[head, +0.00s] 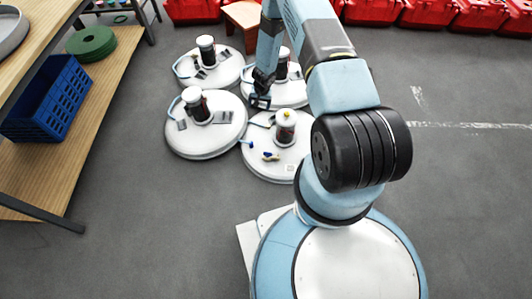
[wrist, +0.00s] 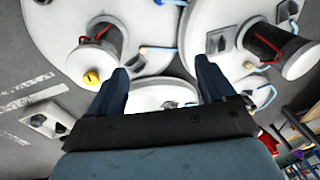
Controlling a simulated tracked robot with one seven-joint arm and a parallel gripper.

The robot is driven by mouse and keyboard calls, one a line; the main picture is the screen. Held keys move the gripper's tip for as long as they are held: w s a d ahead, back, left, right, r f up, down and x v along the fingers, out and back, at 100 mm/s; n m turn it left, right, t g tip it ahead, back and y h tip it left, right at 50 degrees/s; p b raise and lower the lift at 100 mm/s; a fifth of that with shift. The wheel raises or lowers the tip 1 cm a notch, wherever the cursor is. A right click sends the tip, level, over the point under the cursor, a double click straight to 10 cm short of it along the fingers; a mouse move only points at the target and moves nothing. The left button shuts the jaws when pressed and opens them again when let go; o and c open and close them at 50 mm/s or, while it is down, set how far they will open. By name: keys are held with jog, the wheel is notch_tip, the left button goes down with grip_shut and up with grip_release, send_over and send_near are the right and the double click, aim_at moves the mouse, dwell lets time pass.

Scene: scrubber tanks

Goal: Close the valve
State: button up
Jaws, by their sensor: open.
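Several round white tanks stand on the floor, each with a dark upright cylinder. The nearest tank (head: 262,172) carries a cylinder with a yellow knob (head: 286,114) on top; a yellow knob also shows at left in the wrist view (wrist: 91,77).
Thin blue hoses run between the tanks. A wooden shelf (head: 95,105) with a blue crate (head: 48,98) and green discs (head: 92,43) stands at left. Red bins (head: 373,10) line the back, near a small wooden stool (head: 243,17). The floor at right is clear.

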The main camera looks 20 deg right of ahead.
jog(key=g+h, duration=0.1)
send_near(268, 154)
jog(key=shift+m, duration=0.4)
jog(key=f, duration=0.3)
jog(key=w+f, duration=0.1)
jog(key=f, duration=0.5)
jog(key=shift+w+f, duration=0.1)
jog(key=shift+w, duration=0.05)
jog(key=shift+c, duration=0.3)
